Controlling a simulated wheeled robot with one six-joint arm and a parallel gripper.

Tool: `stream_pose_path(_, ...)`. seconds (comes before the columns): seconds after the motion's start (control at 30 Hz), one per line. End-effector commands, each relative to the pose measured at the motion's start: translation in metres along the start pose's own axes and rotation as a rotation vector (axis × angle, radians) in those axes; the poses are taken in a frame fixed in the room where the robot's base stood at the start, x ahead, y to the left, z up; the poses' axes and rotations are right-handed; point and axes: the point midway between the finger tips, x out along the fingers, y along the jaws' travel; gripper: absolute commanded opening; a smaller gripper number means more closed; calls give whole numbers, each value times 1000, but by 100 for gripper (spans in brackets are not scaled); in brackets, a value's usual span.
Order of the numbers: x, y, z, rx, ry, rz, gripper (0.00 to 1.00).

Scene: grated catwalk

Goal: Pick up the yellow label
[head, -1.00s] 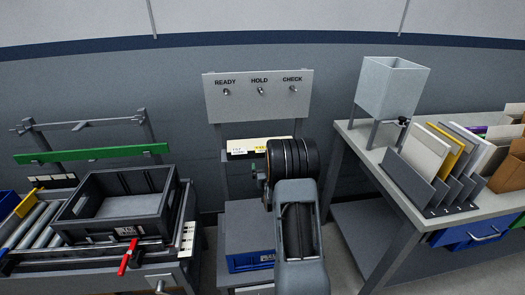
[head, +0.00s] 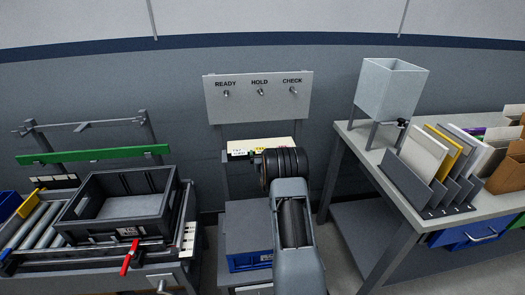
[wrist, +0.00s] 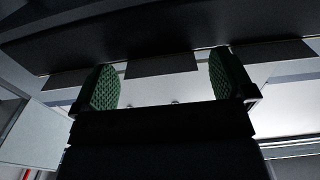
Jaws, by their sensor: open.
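The yellow label (head: 256,151) shows as a small patch on the front edge of a narrow pale ledge (head: 238,148) below the switch panel. A white label (head: 239,153) is to its left. My arm's dark wrist covers part of the ledge just to the right of the yellow label. In the wrist view my gripper (wrist: 166,80) is open, with two green textured pads wide apart and nothing visible between them. I cannot make out the yellow label in the wrist view. In the head view the fingers are hidden behind my wrist.
The panel with READY, HOLD and CHECK switches (head: 259,96) stands above the ledge. A blue bin (head: 249,260) sits below. A dark crate (head: 84,233) on rollers is at left. A bench with a hopper (head: 386,88) and upright folders (head: 424,155) is at right.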

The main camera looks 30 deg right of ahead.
Motion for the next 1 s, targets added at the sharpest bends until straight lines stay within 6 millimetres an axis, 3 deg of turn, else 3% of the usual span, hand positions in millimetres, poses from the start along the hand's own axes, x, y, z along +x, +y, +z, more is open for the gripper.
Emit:
stream_pose_path(0.23,1,0,0,0,-1,0,100)
stream_pose_path(0.73,1,0,0,0,-1,0,52)
stream_pose_path(1.0,1,0,0,0,0,0,51)
